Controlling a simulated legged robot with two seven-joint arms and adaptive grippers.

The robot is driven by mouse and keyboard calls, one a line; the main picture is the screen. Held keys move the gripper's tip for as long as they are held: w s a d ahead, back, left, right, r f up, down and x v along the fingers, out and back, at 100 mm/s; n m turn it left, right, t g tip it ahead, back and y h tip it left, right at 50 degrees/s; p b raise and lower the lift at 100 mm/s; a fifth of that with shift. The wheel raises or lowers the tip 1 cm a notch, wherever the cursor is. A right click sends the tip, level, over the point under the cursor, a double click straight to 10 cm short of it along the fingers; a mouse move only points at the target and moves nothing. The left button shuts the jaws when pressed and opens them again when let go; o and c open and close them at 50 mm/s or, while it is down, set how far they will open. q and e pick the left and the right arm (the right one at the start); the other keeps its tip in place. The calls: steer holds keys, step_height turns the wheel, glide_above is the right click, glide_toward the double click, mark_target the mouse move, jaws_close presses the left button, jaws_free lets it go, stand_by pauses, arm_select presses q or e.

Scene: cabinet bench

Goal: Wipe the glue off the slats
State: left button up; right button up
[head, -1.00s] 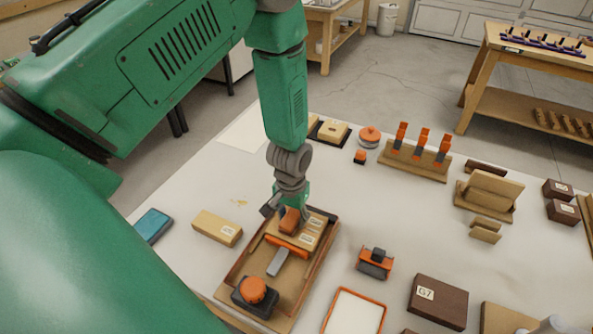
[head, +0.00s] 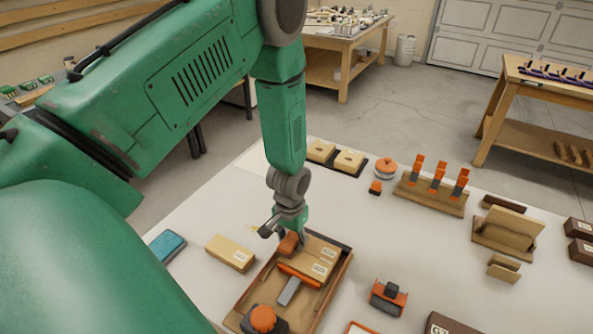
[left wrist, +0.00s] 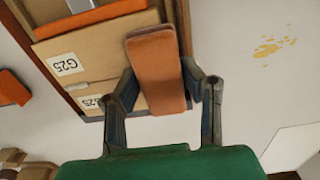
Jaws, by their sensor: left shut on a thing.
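My left gripper (head: 289,238) is shut on an orange-brown block-shaped pad (left wrist: 156,70), which also shows in the head view (head: 288,245). The pad is over the left end of the pale wooden slats (head: 311,262), by the tray's left edge. I cannot tell whether it touches them. The slats lie in a shallow wooden tray (head: 338,284) and bear white labels; they also show in the left wrist view (left wrist: 100,50). No glue is clear on their visible parts; the pad hides some. My right gripper is not in view.
A yellowish stain (left wrist: 270,47) is on the white bench top beside the tray. An orange bar (head: 299,275), a grey piece (head: 289,291) and an orange-knobbed block (head: 263,319) are in the tray. A wooden block (head: 230,252) and a blue case (head: 167,246) stand left.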

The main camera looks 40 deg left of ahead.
mark_target(305, 251)
arm_select(q)
steer(key=shift+d, duration=0.15)
steer(key=shift+w+d+r, duration=0.1)
steer(key=shift+w+d, duration=0.05)
steer(key=shift+d, duration=0.35)
steer(key=shift+w+d, duration=0.15)
steer(key=shift+d, duration=0.3)
steer(key=shift+w+d, duration=0.2)
steer(key=shift+d, duration=0.75)
steer(key=shift+w+d, duration=0.15)
steer(key=shift+d, duration=0.75)
steer(key=shift+w+d, duration=0.2)
steer(key=shift+d, duration=0.75)
steer(key=shift+w+d, duration=0.25)
steer(key=shift+d, duration=0.5)
steer(key=shift+w+d, duration=0.2)
steer(key=shift+d, duration=0.5)
steer(key=shift+a, duration=0.1)
steer(key=shift+s+a+p, duration=0.15)
steer(key=shift+a+p, duration=0.05)
steer(key=shift+a, duration=0.35)
steer(key=shift+s+a+p, duration=0.15)
steer(key=shift+a, duration=0.35)
steer(key=shift+a, duration=0.1)
steer(key=shift+s+a, duration=0.15)
steer(key=shift+a, duration=0.35)
steer(key=shift+s+a, duration=0.15)
steer(key=shift+a, duration=0.35)
